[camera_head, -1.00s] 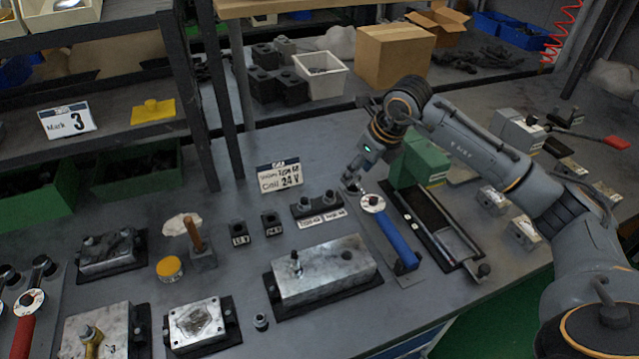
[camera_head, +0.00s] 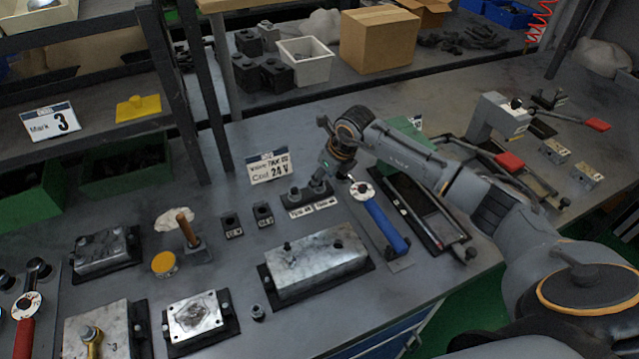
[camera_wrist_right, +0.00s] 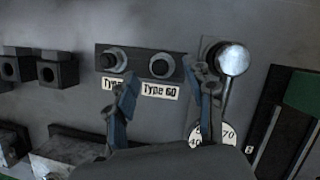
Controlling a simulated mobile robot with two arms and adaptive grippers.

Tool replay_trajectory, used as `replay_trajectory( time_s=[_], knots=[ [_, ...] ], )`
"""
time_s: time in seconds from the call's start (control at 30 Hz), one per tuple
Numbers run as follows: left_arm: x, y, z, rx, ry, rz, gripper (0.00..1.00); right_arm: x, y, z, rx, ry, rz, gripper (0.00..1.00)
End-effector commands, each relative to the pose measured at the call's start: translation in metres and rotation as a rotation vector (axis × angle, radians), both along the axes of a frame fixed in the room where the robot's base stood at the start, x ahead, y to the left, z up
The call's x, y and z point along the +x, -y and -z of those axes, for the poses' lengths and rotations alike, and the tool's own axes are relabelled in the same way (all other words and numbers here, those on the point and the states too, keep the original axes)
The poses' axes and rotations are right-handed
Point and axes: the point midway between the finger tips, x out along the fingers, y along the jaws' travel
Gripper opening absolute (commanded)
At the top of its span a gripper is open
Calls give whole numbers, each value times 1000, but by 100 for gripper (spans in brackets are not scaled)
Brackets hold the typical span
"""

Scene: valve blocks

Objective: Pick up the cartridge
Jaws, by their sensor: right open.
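A dark holder (camera_head: 292,197) with two cartridges stands on the bench behind the metal valve block. In the right wrist view, the left cartridge (camera_wrist_right: 113,60) and the right cartridge (camera_wrist_right: 161,66) show as round ends with grey rings. A "Type 60" label (camera_wrist_right: 160,91) lies below the right one; the left label is partly covered by a finger. My right gripper (camera_wrist_right: 163,75) is open and empty. Its fingers appear on either side of the right cartridge in that view; I cannot tell the height gap. In the head view the gripper (camera_head: 320,183) is over the holder's right end. My left gripper is not in view.
A sign (camera_head: 269,167) reading Type 60, Coil 24 V stands behind the holder. A blue-handled torque wrench (camera_head: 382,222) lies close to its right. Two small dark coils (camera_head: 263,214) stand to its left. The metal valve block (camera_head: 312,262) is in front.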

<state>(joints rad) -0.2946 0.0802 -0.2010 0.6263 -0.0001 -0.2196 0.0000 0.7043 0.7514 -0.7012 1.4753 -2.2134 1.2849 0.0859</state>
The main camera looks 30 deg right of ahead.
Motion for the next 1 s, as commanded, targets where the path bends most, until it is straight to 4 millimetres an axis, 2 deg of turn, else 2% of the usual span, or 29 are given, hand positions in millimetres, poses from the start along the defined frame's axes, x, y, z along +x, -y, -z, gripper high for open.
replay_trajectory(
  time_s=[0.17,0.4,0.47,0.67,0.7,1.0],
  knots=[
    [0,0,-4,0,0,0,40,7,-2,17,0,-1,1,53],
    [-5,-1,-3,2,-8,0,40,7,-2,19,0,0,-1,53],
    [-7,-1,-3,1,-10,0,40,7,-2,19,0,0,-1,43],
    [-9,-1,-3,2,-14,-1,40,7,-2,19,0,0,0,2],
    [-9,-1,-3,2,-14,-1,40,7,-2,19,0,0,0,0],
    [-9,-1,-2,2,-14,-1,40,7,-2,18,-1,1,0,0]
  ],
)
